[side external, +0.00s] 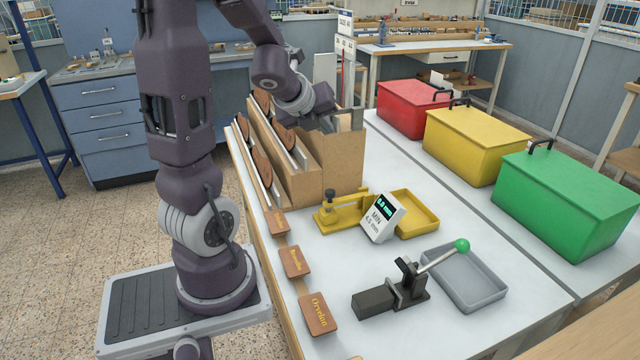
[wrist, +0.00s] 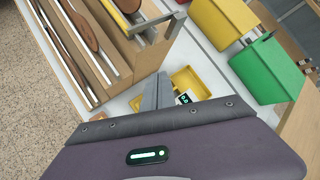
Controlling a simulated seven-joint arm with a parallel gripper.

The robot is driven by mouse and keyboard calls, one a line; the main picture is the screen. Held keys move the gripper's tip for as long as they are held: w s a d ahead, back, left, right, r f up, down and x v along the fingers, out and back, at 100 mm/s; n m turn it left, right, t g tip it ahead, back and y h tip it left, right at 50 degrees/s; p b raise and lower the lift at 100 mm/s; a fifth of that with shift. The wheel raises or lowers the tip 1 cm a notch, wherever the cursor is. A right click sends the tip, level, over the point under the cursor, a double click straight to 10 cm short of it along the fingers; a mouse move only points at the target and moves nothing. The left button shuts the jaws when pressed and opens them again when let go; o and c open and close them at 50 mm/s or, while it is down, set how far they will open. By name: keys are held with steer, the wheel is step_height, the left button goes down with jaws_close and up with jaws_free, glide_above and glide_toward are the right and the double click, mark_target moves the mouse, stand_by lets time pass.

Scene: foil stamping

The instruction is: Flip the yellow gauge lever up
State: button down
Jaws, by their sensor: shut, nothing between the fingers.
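The yellow gauge (side external: 343,213) stands on the white table in the side external view, in front of the wooden rack. Its yellow lever (side external: 357,196) looks low, close to the gauge body; its exact angle is hard to tell. A tilted display (side external: 383,217) beside it reads 0.0 mm above MIN 4.5 mm. My gripper (side external: 332,122) is above and behind the gauge, at the rack's top, apart from the lever. In the wrist view my gripper (wrist: 160,80) is shut and empty. It hides most of the gauge there; part of the display (wrist: 184,98) shows.
The tall wooden rack (side external: 342,165) stands close beside my gripper. A yellow tray (side external: 415,222) lies right of the display. A press with a green-knobbed handle (side external: 440,255) and a grey tray (side external: 487,285) are in front. Red, yellow and green boxes (side external: 570,205) line the right.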

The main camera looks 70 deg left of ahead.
mark_target(325, 204)
steer(key=s+f+m+g+h, duration=0.2)
steer(key=s+f+m+h, duration=0.4)
steer(key=s+f+m, duration=0.3)
step_height(325, 204, down, 4)
steer(key=m, duration=0.4)
steer(key=shift+r, duration=0.2)
steer(key=shift+a, duration=0.1)
steer(key=x, duration=1)
steer(key=shift+f, duration=0.1)
steer(key=w+r, duration=0.2)
steer(key=shift+w+a+r, duration=0.15)
steer(key=shift+w+r, duration=0.15)
steer(key=shift+r, duration=0.1)
steer(key=shift+w+r, duration=0.15)
steer(key=shift+r, duration=0.2)
